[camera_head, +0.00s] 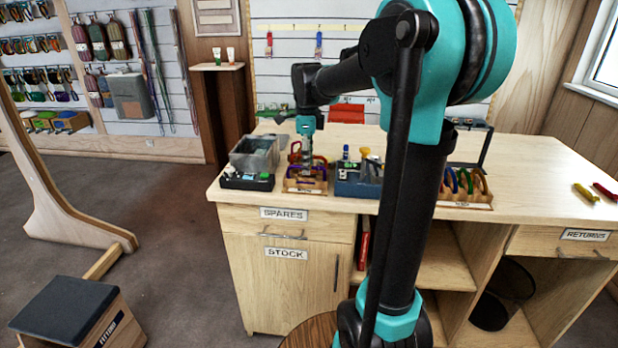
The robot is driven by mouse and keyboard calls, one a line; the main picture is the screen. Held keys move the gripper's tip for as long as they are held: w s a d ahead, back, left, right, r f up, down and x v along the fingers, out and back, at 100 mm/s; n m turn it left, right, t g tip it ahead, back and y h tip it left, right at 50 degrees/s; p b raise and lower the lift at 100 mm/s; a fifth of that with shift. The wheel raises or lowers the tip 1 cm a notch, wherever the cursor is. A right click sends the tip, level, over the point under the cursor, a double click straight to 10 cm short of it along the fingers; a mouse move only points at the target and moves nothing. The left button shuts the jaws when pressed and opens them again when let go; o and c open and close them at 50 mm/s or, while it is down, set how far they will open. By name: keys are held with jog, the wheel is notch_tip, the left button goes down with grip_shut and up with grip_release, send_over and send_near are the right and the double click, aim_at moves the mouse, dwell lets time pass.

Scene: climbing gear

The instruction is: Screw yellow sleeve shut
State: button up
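My gripper (308,160) points down over a small wooden tray (303,188) near the front edge of the counter. A purple carabiner (318,170) stands in this tray, right by the fingertips, and a red one (295,152) shows behind. I cannot tell whether the fingers touch anything or how wide they are. No yellow sleeve can be made out for certain at this size. A small yellow piece (365,152) shows at the blue bin to the right, but I cannot tell what it is.
A grey clear-sided box (254,152) and a black tray (246,181) stand left of the wooden tray. A blue bin (352,185) is close on its right. A rack of coloured carabiners (466,183) stands farther right. The counter's right part (545,170) is mostly clear.

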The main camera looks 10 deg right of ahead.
jog(key=shift+s+a, duration=0.3)
jog(key=shift+s, duration=0.45)
jog(key=shift+f, duration=0.2)
jog(key=shift+f, duration=1.15)
jog(key=shift+f, duration=0.1)
jog(key=shift+w+d, duration=0.2)
jog(key=shift+w, duration=0.4)
jog(key=shift+w+d, duration=0.2)
jog(key=shift+w, duration=0.35)
